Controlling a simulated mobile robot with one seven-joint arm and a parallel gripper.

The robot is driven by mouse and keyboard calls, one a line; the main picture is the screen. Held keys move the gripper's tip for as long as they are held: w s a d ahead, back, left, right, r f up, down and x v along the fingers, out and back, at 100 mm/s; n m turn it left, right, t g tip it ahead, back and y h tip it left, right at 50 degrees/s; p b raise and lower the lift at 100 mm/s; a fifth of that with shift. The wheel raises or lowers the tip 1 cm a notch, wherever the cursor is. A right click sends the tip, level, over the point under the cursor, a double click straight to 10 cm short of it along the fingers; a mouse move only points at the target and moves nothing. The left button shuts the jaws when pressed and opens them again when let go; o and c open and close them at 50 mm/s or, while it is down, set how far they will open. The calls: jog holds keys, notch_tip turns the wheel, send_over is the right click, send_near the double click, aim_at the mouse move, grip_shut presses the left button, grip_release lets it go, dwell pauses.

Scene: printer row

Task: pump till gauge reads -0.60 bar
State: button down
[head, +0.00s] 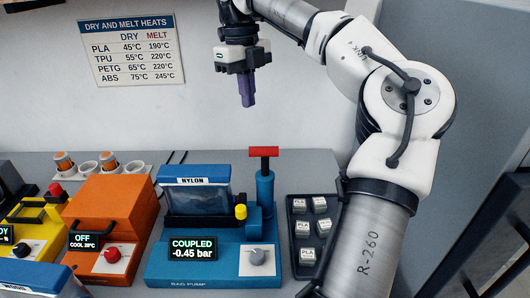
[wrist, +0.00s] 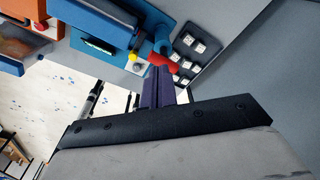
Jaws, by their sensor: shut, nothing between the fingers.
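The blue bag pump (head: 215,275) stands on the bench in the middle of the head view. Its display (head: 193,249) reads COUPLED and -0.45 bar. The red T-shaped pump handle (head: 263,152) tops the blue cylinder (head: 265,188) at the pump's back right. A clear bag chamber (head: 197,202) with a blue lid marked NYLON sits at the back left. A grey knob (head: 257,257) and a yellow cap (head: 240,211) show on the pump. My gripper (head: 247,103) is shut and empty, above the handle and apart from it. The wrist view shows the purple fingers (wrist: 158,78) together, overlapping the red handle (wrist: 163,61).
An orange unit (head: 115,215) with a display reading OFF and COOL 20°C stands left of the pump, with a yellow unit (head: 30,232) beyond it. A black tray (head: 300,262) of small labelled blocks lies right of the pump. A heat chart (head: 130,50) hangs on the wall.

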notch_tip(320, 180, up, 2)
jog(key=shift+w+a+r, duration=0.1)
dwell(0.4)
